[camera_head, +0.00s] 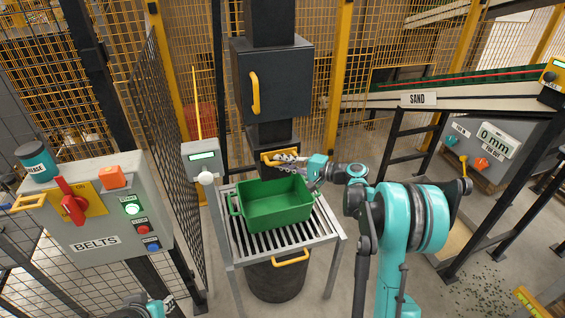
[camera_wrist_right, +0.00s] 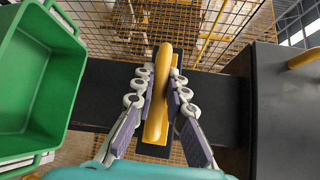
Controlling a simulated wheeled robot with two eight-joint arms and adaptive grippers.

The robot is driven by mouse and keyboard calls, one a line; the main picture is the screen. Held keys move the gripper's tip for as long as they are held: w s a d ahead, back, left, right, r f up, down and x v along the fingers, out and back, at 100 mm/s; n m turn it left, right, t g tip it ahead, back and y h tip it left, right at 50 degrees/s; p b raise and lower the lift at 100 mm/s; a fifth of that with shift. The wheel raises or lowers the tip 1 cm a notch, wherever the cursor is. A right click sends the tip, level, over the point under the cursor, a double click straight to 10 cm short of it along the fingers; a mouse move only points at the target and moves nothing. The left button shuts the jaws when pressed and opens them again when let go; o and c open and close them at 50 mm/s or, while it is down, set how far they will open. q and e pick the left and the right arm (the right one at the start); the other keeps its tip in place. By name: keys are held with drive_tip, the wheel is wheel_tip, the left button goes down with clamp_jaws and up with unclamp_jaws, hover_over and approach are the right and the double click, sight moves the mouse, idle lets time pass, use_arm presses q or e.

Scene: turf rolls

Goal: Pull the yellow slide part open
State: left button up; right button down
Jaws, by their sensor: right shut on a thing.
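The yellow slide part (camera_head: 267,155) sits below the dark hopper box, on a black chute over the grate stand. In the right wrist view the yellow slide part (camera_wrist_right: 155,120) is a long bar on a black plate. My right gripper (camera_head: 279,160) reaches it from the right. Its two jointed fingers (camera_wrist_right: 160,85) lie on both sides of the bar and are shut on it. Part of my left arm, with a teal piece (camera_head: 154,308), shows at the bottom left edge; its fingers cannot be made out clearly.
A green bin (camera_head: 275,203) stands on the slatted grate stand (camera_head: 317,228), just below my right gripper. A dark box with a yellow handle (camera_head: 255,92) is above. The belts control box (camera_head: 95,215) is at left. A small display box (camera_head: 201,158) stands beside the stand.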

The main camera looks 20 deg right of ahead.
drive_tip(key=s, duration=0.5)
drive_tip(key=shift+d, duration=0.1)
drive_tip(key=c, duration=1.5)
unclamp_jaws()
drive_tip(key=shift+c, duration=0.2)
drive_tip(key=shift+w, duration=0.1)
drive_tip(key=v, duration=1.2)
